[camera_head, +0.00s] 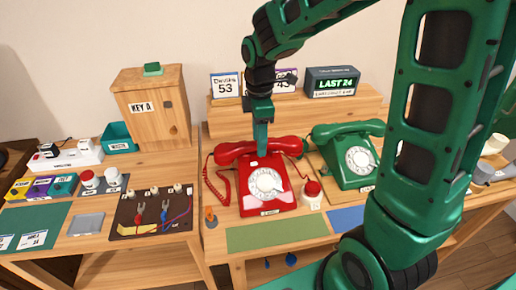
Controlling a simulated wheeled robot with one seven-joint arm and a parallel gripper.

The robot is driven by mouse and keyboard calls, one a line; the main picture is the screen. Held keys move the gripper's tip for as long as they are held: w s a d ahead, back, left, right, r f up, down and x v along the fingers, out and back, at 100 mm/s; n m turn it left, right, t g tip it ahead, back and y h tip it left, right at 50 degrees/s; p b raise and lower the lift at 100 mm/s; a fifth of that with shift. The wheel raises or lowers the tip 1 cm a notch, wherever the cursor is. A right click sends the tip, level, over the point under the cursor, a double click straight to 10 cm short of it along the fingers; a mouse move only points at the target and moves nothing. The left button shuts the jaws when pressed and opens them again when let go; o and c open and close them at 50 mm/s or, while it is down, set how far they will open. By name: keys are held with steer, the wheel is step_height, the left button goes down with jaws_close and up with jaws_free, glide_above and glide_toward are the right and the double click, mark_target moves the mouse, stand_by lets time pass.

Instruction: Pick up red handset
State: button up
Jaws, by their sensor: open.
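A red dial phone (266,190) stands on the wooden table. Its red handset (234,152) lies across the top of the phone, on the cradle. My gripper (261,146) points down from above at the middle of the handset. The finger seen overlaps the handset in the picture; I cannot tell whether it touches. The gripper is open, and its far finger is hidden. A coiled red cord hangs at the left of the phone.
A green dial phone (352,157) stands just to the right, partly behind my arm. A small white pot with a red top (312,194) is beside the red phone. A wooden shelf (228,116) with number cards runs behind. A green mat (275,234) lies in front.

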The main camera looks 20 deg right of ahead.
steer(key=shift+f, duration=0.85)
